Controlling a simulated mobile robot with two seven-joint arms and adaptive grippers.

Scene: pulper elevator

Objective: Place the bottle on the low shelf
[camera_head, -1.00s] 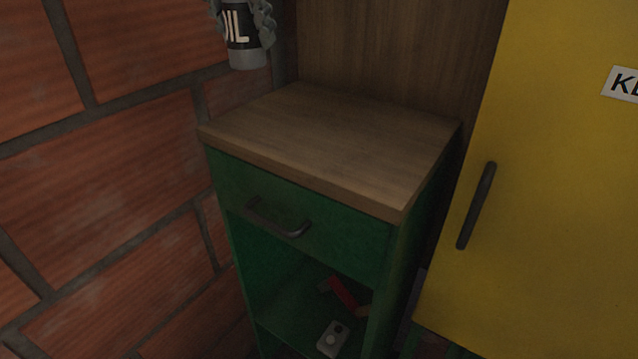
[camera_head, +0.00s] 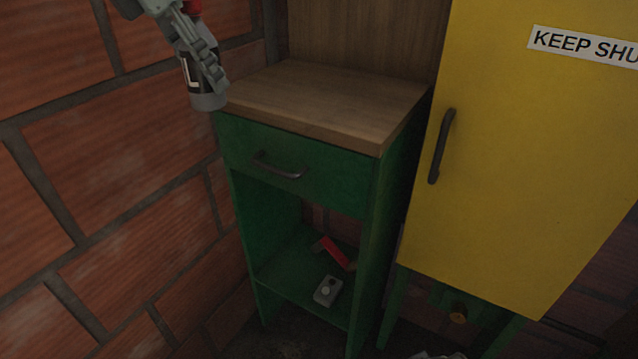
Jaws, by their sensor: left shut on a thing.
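The bottle (camera_head: 206,97) is dark with a grey base, a partly hidden white-lettered label and red at its top. My left gripper (camera_head: 208,62) is shut on it, and its fingers cover part of the bottle. The bottle hangs nearly upright at the left corner of the green cabinet's wooden top, in front of the brick wall. The low shelf (camera_head: 290,268) is the green board in the cabinet's open lower part, below the bottle and to its right.
On the low shelf lie a red-handled tool (camera_head: 338,253) and a small grey box (camera_head: 327,291). A closed drawer (camera_head: 300,165) is above the opening. The wooden top (camera_head: 325,100) is bare. A yellow cabinet (camera_head: 530,150) stands right, the brick wall (camera_head: 90,200) left.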

